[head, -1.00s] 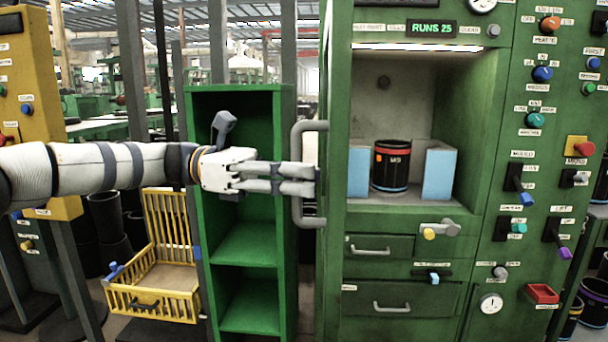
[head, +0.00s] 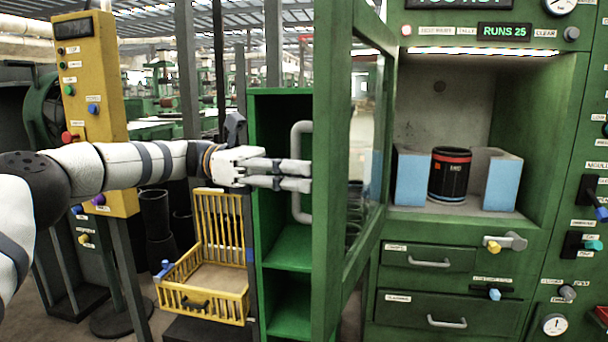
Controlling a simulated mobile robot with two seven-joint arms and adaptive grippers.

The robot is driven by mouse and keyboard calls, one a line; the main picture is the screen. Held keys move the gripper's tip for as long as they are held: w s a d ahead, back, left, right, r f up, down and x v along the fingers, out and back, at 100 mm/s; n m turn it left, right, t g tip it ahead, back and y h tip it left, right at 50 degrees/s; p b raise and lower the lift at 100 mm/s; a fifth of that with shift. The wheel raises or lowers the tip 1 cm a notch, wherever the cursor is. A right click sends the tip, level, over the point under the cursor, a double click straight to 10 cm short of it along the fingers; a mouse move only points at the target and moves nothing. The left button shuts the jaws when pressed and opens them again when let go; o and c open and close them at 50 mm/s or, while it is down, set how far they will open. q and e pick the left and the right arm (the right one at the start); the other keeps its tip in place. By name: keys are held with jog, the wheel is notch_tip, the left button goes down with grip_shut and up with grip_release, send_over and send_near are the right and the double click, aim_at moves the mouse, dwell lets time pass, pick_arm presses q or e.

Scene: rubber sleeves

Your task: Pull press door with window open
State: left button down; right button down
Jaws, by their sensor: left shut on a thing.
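The green press door (head: 331,190) with its window (head: 367,130) stands swung out from the press, seen at a steep angle. Its grey bar handle (head: 302,207) is on the door's left face. My left gripper (head: 308,177) comes in from the left and is shut on the handle at about mid-height. The press chamber (head: 440,100) is open to view. Inside, a black sleeve (head: 450,178) with a red band stands upright between two light-blue blocks (head: 411,178) (head: 502,184). My right gripper is not in view.
A green shelf unit (head: 282,92) stands behind the door, partly hidden by it. A yellow basket (head: 207,300) is left of the shelf, below my left arm. A yellow control post (head: 100,110) stands at the far left. Drawers (head: 428,258) and knobs are below the chamber.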

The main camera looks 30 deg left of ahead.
pick_arm(q)
jog(key=shift+f, duration=0.3)
jog(key=c, duration=1.9)
grip_release()
jog(key=shift+r, duration=0.15)
jog(key=shift+a, duration=0.1)
jog(key=a, duration=0.7)
jog(key=shift+a, duration=0.15)
